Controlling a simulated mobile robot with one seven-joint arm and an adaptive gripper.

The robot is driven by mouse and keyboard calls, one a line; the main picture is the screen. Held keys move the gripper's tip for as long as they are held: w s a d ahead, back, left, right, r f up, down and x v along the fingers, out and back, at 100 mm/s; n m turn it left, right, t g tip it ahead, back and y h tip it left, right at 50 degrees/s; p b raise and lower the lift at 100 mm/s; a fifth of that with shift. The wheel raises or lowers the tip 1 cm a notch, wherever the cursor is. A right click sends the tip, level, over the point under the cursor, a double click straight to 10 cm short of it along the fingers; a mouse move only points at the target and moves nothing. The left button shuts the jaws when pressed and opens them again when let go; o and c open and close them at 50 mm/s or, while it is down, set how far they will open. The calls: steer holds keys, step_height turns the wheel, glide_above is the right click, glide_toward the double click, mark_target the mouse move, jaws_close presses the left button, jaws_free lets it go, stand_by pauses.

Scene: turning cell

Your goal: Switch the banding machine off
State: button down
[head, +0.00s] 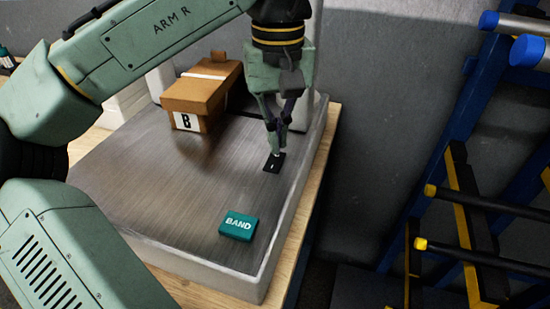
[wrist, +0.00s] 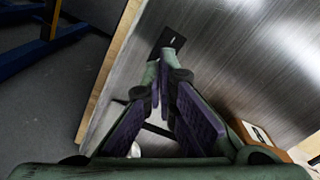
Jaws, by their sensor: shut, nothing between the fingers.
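The banding machine (head: 165,215) has a brushed metal top with a pale rim. A small black switch plate (head: 274,166) with a white mark sits on the top near its right edge. My gripper (head: 277,147) points down with its fingertips shut and empty, right at the far edge of the plate. In the wrist view the plate (wrist: 180,38) shows just beyond the fingertips (wrist: 164,62), which hide part of it. I cannot tell whether they touch it, or which way the switch is set. A teal block marked BAND (head: 238,225) is nearer the front.
A cardboard box marked B (head: 203,92) with a pale strap stands at the back left of the top. A pale upright part of the machine rises behind my gripper. A blue rack (head: 462,130) with bars stands to the right, past a gap of floor.

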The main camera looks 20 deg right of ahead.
steer(key=shift+f+b, duration=0.6)
steer(key=shift+f, duration=0.55)
stand_by(0.6)
step_height(320, 180, up, 7)
steer(key=p, duration=0.7)
steer(key=shift+r, duration=0.1)
stand_by(0.5)
